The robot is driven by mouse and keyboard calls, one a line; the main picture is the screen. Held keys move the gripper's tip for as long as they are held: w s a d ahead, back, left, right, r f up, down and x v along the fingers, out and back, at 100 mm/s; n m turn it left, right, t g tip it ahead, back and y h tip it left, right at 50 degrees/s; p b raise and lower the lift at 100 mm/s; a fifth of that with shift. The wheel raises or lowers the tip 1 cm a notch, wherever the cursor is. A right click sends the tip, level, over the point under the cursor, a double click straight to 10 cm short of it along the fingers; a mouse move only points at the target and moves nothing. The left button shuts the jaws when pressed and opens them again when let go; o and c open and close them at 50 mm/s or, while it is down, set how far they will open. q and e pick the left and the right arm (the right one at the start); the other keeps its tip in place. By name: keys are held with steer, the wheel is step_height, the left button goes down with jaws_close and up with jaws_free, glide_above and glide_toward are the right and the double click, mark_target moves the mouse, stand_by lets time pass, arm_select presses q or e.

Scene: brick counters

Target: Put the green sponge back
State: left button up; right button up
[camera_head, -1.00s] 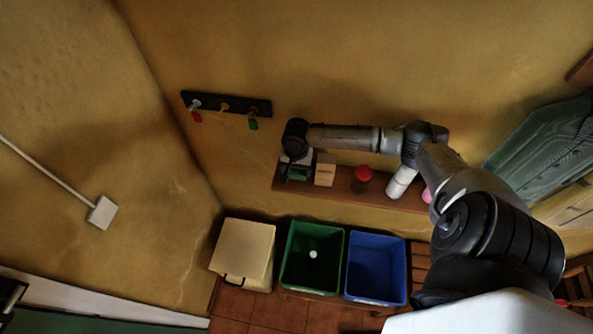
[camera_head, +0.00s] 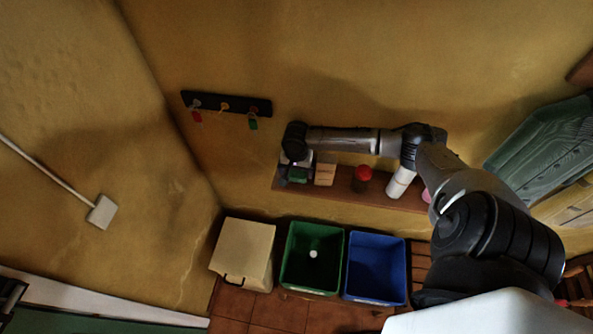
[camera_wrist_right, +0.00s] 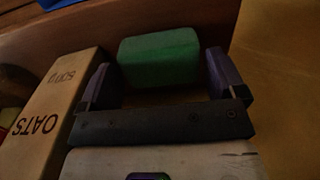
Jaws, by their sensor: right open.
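The green sponge (camera_wrist_right: 159,57) lies on the wooden shelf (camera_head: 395,201), at its left end. My right gripper (camera_wrist_right: 160,80) is open, with one finger at each side of the sponge in the wrist view. The sponge looks free between or just beyond the fingertips; I cannot tell whether they touch it. In the head view the sponge (camera_head: 298,175) shows as a small green patch below my right wrist, and the gripper partly hides it. My left gripper does not show clearly.
An oats box (camera_wrist_right: 45,108) stands close beside the gripper, also seen in the head view (camera_head: 325,174). A red-topped jar (camera_head: 363,173) and a white container (camera_head: 400,183) stand farther right. Below are a cream bin (camera_head: 243,250), a green bin (camera_head: 312,258) and a blue bin (camera_head: 375,267).

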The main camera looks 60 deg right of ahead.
mark_target(296, 171)
step_height(296, 171, up, 10)
steer(key=s+a+f+n+t+y, duration=0.1)
steer(key=s+a+f+n, duration=0.35)
steer(key=a, duration=0.45)
steer(key=s+a+f+n, duration=0.3)
steer(key=a+f+n, duration=0.15)
steer(key=a, duration=0.35)
steer(key=s+a+r+n+t, duration=0.2)
steer(key=s+a+n, duration=0.5)
steer(key=s, duration=0.5)
steer(key=shift+a+r+t+h, duration=0.3)
steer(key=shift+a+h, duration=0.1)
steer(key=shift+a, duration=0.65)
step_height(296, 171, up, 11)
steer(key=p, duration=1.1)
steer(key=shift+r, duration=0.15)
